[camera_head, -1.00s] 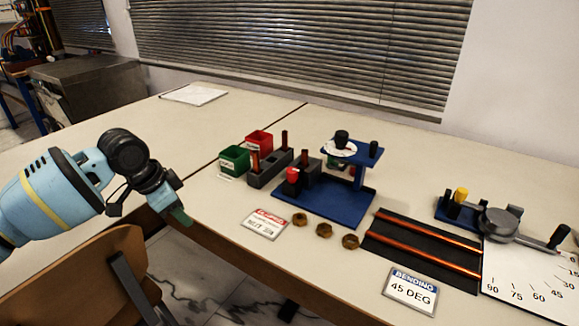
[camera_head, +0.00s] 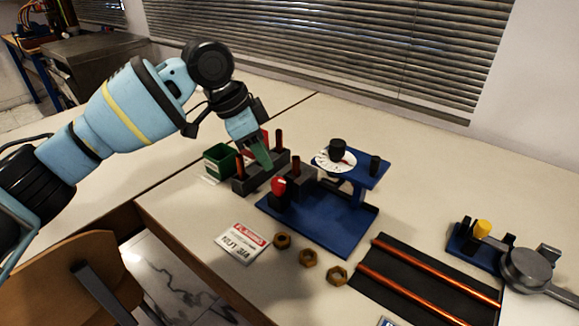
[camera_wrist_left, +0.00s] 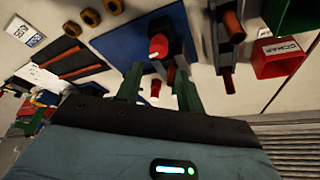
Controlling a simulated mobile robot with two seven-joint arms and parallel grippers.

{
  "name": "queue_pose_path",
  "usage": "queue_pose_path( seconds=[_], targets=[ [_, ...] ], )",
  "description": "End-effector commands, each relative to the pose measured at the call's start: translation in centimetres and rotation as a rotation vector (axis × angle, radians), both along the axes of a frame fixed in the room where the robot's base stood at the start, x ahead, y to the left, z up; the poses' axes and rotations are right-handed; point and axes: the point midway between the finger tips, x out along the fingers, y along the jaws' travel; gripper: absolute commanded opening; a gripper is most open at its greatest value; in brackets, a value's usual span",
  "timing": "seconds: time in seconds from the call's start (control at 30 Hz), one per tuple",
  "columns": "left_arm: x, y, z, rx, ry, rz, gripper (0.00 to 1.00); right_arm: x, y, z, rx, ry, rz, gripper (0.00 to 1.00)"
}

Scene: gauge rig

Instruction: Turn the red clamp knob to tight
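The red clamp knob (camera_head: 278,185) sits on a black block at the left end of the blue rig base (camera_head: 318,222). It also shows in the left wrist view (camera_wrist_left: 158,47), beyond the gap between my fingertips. My left gripper (camera_head: 264,156) points down above and slightly behind the knob, apart from it. In the left wrist view its two green fingers (camera_wrist_left: 158,78) stand apart with nothing gripped. Small green and pale blue parts at the left of that view may be my right gripper (camera_wrist_left: 36,118); its fingers are unclear.
A dial with a black knob (camera_head: 337,150) stands on the rig. Brass nuts (camera_head: 308,257), a sign (camera_head: 241,243) and copper rods (camera_head: 425,262) lie in front and right.

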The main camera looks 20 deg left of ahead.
Motion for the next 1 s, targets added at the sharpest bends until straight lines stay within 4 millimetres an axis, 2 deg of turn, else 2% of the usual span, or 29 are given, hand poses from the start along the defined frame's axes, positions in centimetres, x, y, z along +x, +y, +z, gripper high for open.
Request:
queue_pose_path(
  seconds=[0.27,0.7,1.0],
  targets=[
    [0.1,-0.2,-0.5,-0.001,0.001,0.000,0.38,-0.8,0.2,-0.4,0.002,0.018,-0.002,0.62],
    [1.3,-2.0,-6.0,0.000,0.001,0.000,0.38,-0.8,0.3,-1.3,0.003,0.023,-0.007,0.62],
    [1.6,-2.5,-7.3,0.001,-0.001,-0.001,0.38,-0.2,0.3,-1.1,0.004,0.008,-0.006,0.62]
  ],
)
